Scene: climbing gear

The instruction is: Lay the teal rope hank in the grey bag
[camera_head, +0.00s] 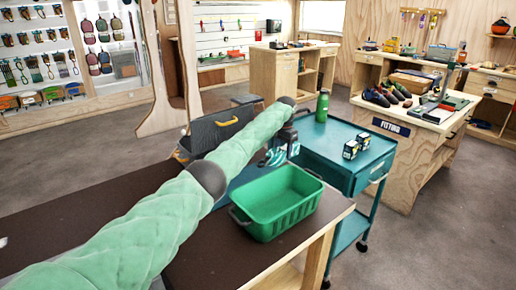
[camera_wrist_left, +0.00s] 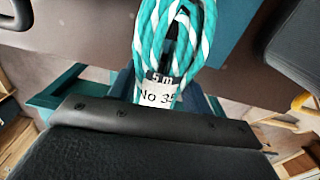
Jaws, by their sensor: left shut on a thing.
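The teal rope hank (camera_head: 277,157), teal and white, hangs from my left gripper (camera_head: 287,136) in the head view, above and behind the green crate. In the left wrist view the hank (camera_wrist_left: 150,30) shows as looped strands with a white tag reading "5 m" and "No 35". My left gripper is shut on it; the fingertips are mostly hidden. A dark grey container with a yellow handle, seemingly the grey bag (camera_head: 203,138), stands left of the hank, partly behind my left arm. The hank is outside it. My right gripper is not in view.
A green crate (camera_head: 268,222) stands on the brown bench (camera_head: 240,262), with a blue surface beside it. A teal cart (camera_head: 325,150) on the right holds a green bottle (camera_head: 322,106) and two small boxes (camera_head: 351,149). The bench in front of the crate is clear.

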